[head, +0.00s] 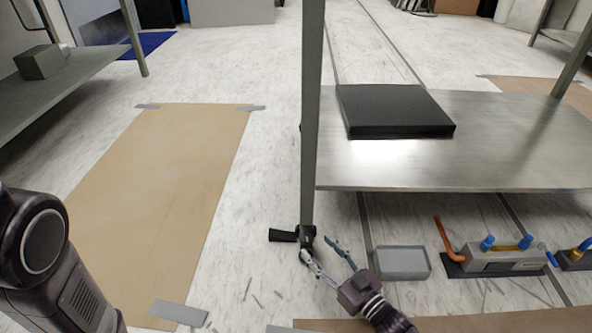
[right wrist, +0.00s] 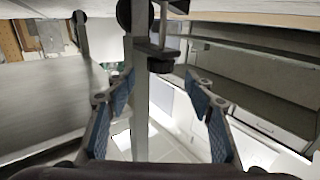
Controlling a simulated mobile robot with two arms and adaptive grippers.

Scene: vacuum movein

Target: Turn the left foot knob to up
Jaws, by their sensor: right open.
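The left foot knob (head: 283,236) is a black piece sticking out to the left at the bottom of the grey table leg (head: 311,120). My right gripper (head: 320,248) is open beside the foot, low near the floor, with one finger close to it. In the right wrist view, the two blue-padded fingers (right wrist: 163,84) stand apart. A grey post shows between them, nearer the left finger, and a dark round knob (right wrist: 160,66) is just beyond the tips. I cannot tell if any finger touches the foot. My left gripper is out of view.
The metal table shelf (head: 470,160) carries a black slab (head: 393,108). On the floor to the right are a grey tray (head: 402,262) and a fitting with blue valves (head: 500,258). A tan floor sheet (head: 165,185) lies left of the leg, with clear floor between.

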